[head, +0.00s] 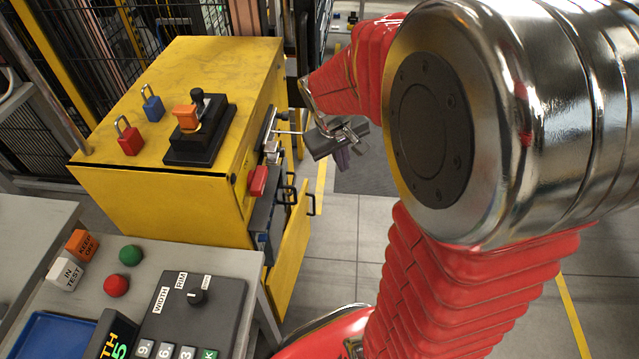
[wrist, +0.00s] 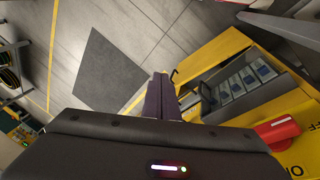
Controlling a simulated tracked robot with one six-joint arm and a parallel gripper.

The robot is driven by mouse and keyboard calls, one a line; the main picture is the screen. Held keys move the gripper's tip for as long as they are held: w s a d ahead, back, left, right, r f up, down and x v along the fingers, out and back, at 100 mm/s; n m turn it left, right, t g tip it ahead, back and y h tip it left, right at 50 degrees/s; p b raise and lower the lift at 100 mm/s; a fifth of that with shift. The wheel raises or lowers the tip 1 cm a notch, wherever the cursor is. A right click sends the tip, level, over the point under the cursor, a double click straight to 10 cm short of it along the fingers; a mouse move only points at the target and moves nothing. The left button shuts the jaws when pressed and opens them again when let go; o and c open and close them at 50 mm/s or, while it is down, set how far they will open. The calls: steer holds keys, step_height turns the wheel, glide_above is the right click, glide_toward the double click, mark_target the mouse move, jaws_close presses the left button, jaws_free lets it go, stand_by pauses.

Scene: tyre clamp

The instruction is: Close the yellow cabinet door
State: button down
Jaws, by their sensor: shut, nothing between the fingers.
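The yellow cabinet (head: 160,205) stands left of centre in the head view. Its yellow door (head: 292,245) stands open on the right side, angled out from the body, with a black handle near its far edge. In the wrist view a yellow panel that looks like the door (wrist: 222,48) is at upper right, with a black handle beside the fingers. My gripper (head: 343,160) is shut and empty, above and beyond the door's far edge.
On the cabinet top are a red padlock (head: 130,138), a blue padlock (head: 153,104) and a black switch with an orange handle (head: 198,125). A red knob (head: 258,181) is on its side. A grey control desk (head: 215,262) stands in front. The tiled floor (head: 335,235) right of the door is clear.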

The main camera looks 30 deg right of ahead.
steer(key=s+a+r+t+y, duration=0.3)
steer(key=s+a+r, duration=0.8)
steer(key=s+a, duration=0.3)
steer(key=shift+s+a+r+t, duration=0.25)
steer(key=shift+a+t, duration=0.15)
steer(key=shift+a, duration=0.8)
